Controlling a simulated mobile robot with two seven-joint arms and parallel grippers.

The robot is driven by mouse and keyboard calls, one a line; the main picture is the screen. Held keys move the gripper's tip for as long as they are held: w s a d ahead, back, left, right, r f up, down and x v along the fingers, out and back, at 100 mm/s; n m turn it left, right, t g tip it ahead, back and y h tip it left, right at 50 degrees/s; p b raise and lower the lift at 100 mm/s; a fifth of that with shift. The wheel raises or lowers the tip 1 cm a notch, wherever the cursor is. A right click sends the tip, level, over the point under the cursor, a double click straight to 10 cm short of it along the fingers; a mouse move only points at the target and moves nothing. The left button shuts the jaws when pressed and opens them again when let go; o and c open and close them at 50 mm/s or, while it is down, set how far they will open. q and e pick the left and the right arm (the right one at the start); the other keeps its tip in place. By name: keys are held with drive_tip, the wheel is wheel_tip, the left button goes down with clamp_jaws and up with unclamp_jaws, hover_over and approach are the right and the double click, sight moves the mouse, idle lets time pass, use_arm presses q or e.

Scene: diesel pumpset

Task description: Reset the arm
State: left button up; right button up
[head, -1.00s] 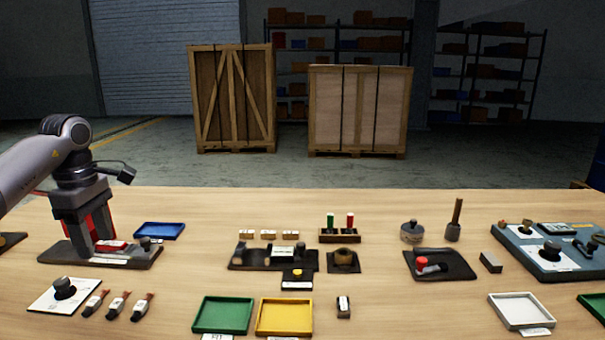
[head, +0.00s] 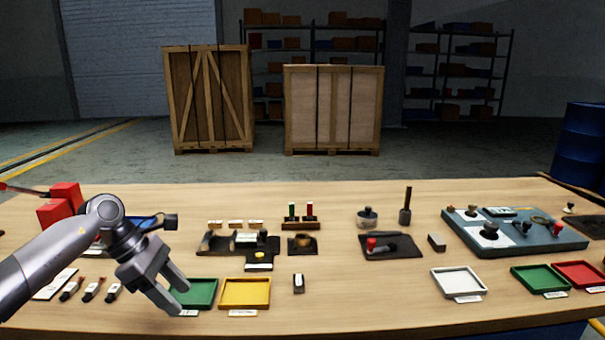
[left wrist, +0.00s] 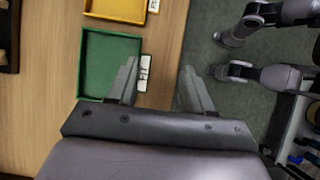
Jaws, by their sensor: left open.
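My left gripper (head: 178,296) is open and empty in the head view. It hangs in front of the left green tray (head: 203,292), overlapping its left side in the picture. In the left wrist view, the two fingers (left wrist: 157,85) are spread with nothing between them. The same green tray (left wrist: 108,62) lies by one finger there, with a white label beside it. The fingers reach past the table's front edge in that view; touching or apart from the tray, I cannot tell. My right gripper is not recognizable in the head view.
A yellow tray (head: 245,292) stands right of the green one. Several small bottles (head: 92,289) lie to the left. A red block-like thing (head: 62,203) is behind my left arm. A white tray (head: 458,282) and a blue-grey board (head: 515,231) are at right.

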use_arm(q)
drive_tip(key=s+d+f+n+t+h, duration=0.1)
drive_tip(key=s+d+n+t+h, duration=0.15)
drive_tip(key=d+n+h, duration=0.55)
drive_tip(key=s+d+f+n+t+h, duration=0.2)
drive_tip(key=s+d+n+h, duration=0.15)
drive_tip(key=d, duration=0.85)
drive_tip(key=s+a+f+m+t+y, duration=0.1)
drive_tip(key=s+a+f+m+y, duration=0.3)
drive_tip(key=m, duration=0.7)
drive_tip(key=s+a+f+m+t+y+p, duration=0.1)
drive_tip(key=s+a+f+m+y, duration=0.3)
drive_tip(key=s+f+m, duration=0.5)
drive_tip(key=s+a+f+m+t+y+p, duration=0.1)
drive_tip(key=s+a+f+m+t+y, duration=0.2)
drive_tip(key=m, duration=1)
drive_tip(key=s+a+f+y, duration=0.1)
drive_tip(key=s+f+y, duration=0.2)
drive_tip(key=y, duration=0.1)
drive_tip(key=shift+s+a+f, duration=0.25)
drive_tip(key=shift+s+a, duration=0.1)
drive_tip(key=shift+c, duration=0.7)
